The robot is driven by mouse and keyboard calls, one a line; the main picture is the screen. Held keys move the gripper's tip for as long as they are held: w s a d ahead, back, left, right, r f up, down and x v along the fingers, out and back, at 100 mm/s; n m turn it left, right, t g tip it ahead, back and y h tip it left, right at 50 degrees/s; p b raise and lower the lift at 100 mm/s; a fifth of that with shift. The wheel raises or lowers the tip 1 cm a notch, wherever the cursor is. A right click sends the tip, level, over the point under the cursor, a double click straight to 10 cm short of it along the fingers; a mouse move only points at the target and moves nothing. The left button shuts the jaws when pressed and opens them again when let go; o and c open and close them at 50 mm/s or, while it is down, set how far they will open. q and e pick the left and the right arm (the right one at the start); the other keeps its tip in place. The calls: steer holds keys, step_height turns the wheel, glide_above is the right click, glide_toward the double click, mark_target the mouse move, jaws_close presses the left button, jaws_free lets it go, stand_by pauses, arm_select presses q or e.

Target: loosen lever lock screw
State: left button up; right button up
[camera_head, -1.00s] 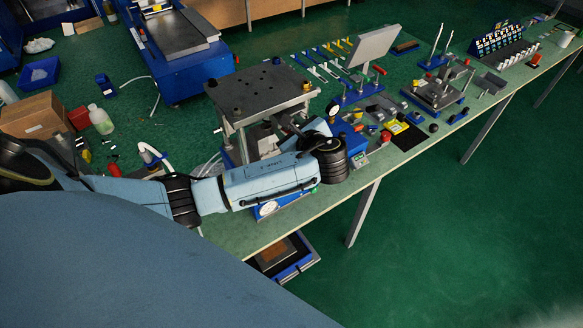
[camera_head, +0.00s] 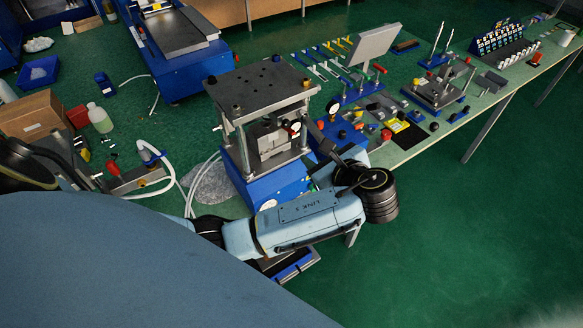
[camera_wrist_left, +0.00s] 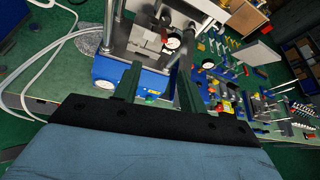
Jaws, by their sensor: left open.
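The crimping press (camera_head: 265,88) has a thick grey top plate on posts and a blue base (camera_head: 262,188). A dial gauge (camera_head: 295,127) is at its right front, also visible in the left wrist view (camera_wrist_left: 173,43). My left arm reaches in front of the press, and its gripper (camera_wrist_left: 158,82) is open and empty. In the left wrist view its two dark fingers point at the press front, with the blue base seen between them. I cannot make out the lever lock screw for certain. My right gripper is not in view.
Hoses (camera_head: 165,180) and a clear bag (camera_head: 208,182) lie left of the press. Right of it, a blue gauge box (camera_head: 340,128), a red knob (camera_head: 386,134), a yellow card (camera_head: 395,126) and small fixtures crowd the bench. The green floor is clear beyond the front edge.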

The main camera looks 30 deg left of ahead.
arm_select(q)
steer(key=s+f+n+g+h+b, duration=0.1)
steer(key=s+f+n+h+b, duration=0.1)
steer(key=f, duration=1.5)
steer(key=s+a+f+n+g+h+b, duration=0.1)
steer(key=s+f, duration=0.5)
steer(key=f, duration=1.2)
steer(key=shift+s+a+f+n+g+h+b, duration=0.2)
steer(key=shift+s+n+g+h+b, duration=0.3)
steer(key=shift+h+b, duration=1)
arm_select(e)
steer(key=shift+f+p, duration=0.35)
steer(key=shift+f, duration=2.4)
arm_select(q)
steer(key=shift+w+h, duration=0.15)
steer(key=shift+h, duration=0.15)
